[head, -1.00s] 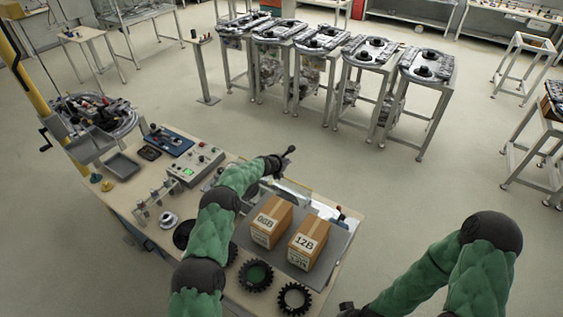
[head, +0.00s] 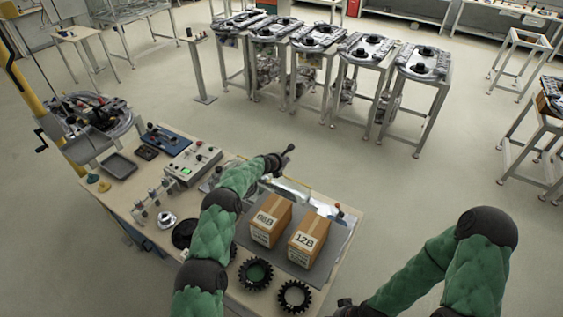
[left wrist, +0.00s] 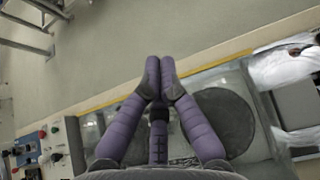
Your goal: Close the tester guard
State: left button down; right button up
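The tester, with clear and metal parts, stands at the far right side of the workbench, partly hidden behind two cartons. A clear panel with a yellow edge, seemingly the guard (head: 292,186), shows behind the cartons. In the left wrist view a yellow-edged clear strip (left wrist: 215,68) runs beside a dark round disc (left wrist: 224,122). I cannot tell the guard's angle. My left gripper (head: 289,149) is above the bench's far edge, by the guard. Its purple fingers (left wrist: 159,64) are closed together at the tips, with nothing visible between them. My right gripper (head: 345,303) barely shows at the bottom.
Cartons marked 06B (head: 270,221) and 12B (head: 308,240) stand on a grey plate at the right of the bench. A control box (head: 193,163) with a green display stands left of my left arm. Black gear rings (head: 294,296) lie in front. Open floor lies beyond.

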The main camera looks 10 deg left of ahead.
pick_arm(q)
jog(key=v, duration=1.2)
dwell(0.6)
jog(key=shift+f, duration=0.1)
